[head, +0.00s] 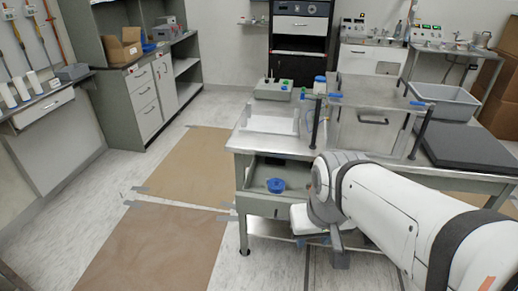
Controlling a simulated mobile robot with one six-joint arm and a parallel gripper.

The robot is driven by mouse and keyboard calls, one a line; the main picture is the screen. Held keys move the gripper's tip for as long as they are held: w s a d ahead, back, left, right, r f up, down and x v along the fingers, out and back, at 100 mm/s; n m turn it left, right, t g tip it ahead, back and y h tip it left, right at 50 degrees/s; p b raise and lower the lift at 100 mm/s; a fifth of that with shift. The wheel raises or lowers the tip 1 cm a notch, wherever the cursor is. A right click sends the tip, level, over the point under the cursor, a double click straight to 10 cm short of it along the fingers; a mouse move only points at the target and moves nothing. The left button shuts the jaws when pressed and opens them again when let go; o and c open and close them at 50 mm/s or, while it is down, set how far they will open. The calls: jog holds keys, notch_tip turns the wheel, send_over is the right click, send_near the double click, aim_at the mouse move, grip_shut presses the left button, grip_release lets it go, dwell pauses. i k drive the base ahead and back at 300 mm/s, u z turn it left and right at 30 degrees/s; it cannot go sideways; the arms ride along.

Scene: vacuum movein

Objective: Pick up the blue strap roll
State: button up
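A round blue item (275,185), which looks like the blue strap roll, lies in an open grey drawer or tray (255,205) under the front left of the steel table (262,144). My arm reaches in from the lower right. My gripper (340,258) points down in front of the table, to the right of and nearer than the blue roll, and is apart from it. The fingers are small and partly hidden by the wrist, so I cannot see whether they are open or shut.
The table carries a clear tray (270,119), a steel box (370,118) with blue-handled clamps, a grey bin (445,101) and a dark slab (468,146). Brown floor sheets (190,165) lie left of the table, where the floor is clear. Cabinets (150,100) stand further left.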

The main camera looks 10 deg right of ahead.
aim_at(276, 186)
jog(key=z, duration=0.05)
jog(key=i, duration=1)
jog(key=u, duration=0.1)
